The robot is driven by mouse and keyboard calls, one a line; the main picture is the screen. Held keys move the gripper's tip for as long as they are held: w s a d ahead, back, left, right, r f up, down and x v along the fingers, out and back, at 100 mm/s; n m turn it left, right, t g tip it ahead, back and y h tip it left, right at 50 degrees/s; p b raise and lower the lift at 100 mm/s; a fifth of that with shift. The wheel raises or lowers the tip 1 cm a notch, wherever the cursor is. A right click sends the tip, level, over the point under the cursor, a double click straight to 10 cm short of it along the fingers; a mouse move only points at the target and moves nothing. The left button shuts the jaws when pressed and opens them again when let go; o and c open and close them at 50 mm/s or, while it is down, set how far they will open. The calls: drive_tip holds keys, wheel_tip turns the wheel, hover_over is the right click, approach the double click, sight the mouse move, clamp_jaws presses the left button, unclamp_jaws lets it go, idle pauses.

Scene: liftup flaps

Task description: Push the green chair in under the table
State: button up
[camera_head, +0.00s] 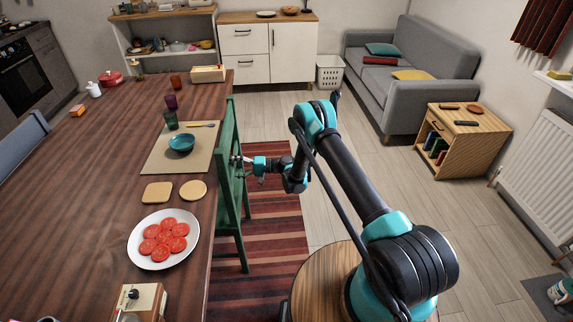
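The green chair (230,165) stands at the right side of the dark wooden table (105,160), its backrest upright and close along the table's edge. Its legs rest near the striped rug. My gripper (241,161) is at the right face of the chair's backrest, pointing left. It looks to be touching or very near the slats. The fingers are small and partly lost against the chair, so I cannot tell whether they are open or shut. The chair's seat is mostly hidden by its backrest and the table.
On the table near the chair are a placemat (160,158) with a teal bowl (181,143), coasters and a plate of tomato slices (149,251). A striped rug (275,222) lies under the chair. A round wooden stool or table (318,287) is at the front.

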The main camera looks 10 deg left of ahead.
drive_tip(key=w+d, duration=0.2)
drive_tip(key=d, duration=1)
drive_tip(key=w+d+r+t+h, duration=0.2)
drive_tip(key=d+r+h, duration=0.25)
drive_tip(key=r, duration=0.65)
drive_tip(key=s+d+r+m+t+h, duration=0.1)
drive_tip(key=s+d+r+t+h, duration=0.3)
drive_tip(key=d+r, duration=0.55)
drive_tip(key=s+d+t+h, duration=0.1)
drive_tip(key=s+d+h, duration=0.8)
drive_tip(key=s+d, duration=1.9)
drive_tip(key=shift+s+r+m, duration=0.2)
drive_tip(key=shift+r+m, duration=0.2)
drive_tip(key=shift+r, duration=0.05)
